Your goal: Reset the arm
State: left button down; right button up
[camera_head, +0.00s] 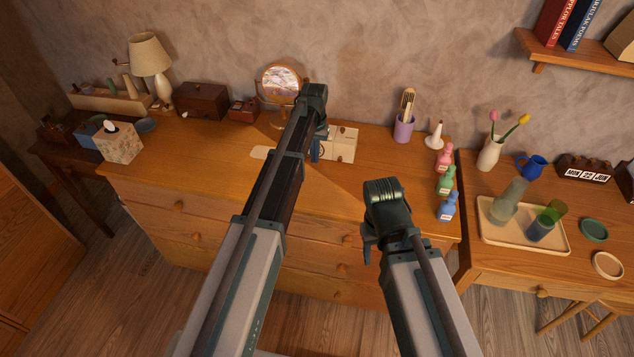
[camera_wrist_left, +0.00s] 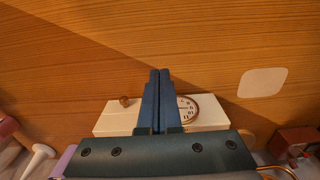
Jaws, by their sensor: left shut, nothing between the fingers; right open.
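My left arm reaches forward over the wooden dresser. My left gripper (camera_head: 315,152) points down beside a cream tray (camera_head: 345,149). In the left wrist view its two blue fingers (camera_wrist_left: 157,78) are together with nothing between them. They hide the middle of the cream tray (camera_wrist_left: 112,121), which holds a round dial (camera_wrist_left: 187,108) and a small brown knob-like item (camera_wrist_left: 124,101). I cannot tell whether the fingers touch the tray. My right gripper (camera_head: 368,246) is open and empty at the dresser's front edge, its fingers mostly hidden by its own body.
Pink, green and blue bottles (camera_head: 446,181) stand at the dresser's right end. A purple cup (camera_head: 403,128), a round mirror (camera_head: 281,80) and a tissue box (camera_head: 119,143) stand along the back and left. A pale flat piece (camera_head: 262,153) lies on the dresser top (camera_head: 208,165); its middle left is clear.

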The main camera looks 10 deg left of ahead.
pick_arm(q)
jog(key=shift+s+r, duration=0.1)
jog(key=s+d+m, duration=0.1)
jog(key=s+d, duration=0.2)
jog(key=s, duration=0.7)
jog(key=s+d+m, duration=0.1)
jog(key=s+d, duration=0.2)
jog(key=s, duration=0.8)
jog(key=s+d+m+y, duration=0.1)
jog(key=s+d, duration=0.3)
jog(key=s, duration=0.6)
jog(key=shift+s, duration=0.4)
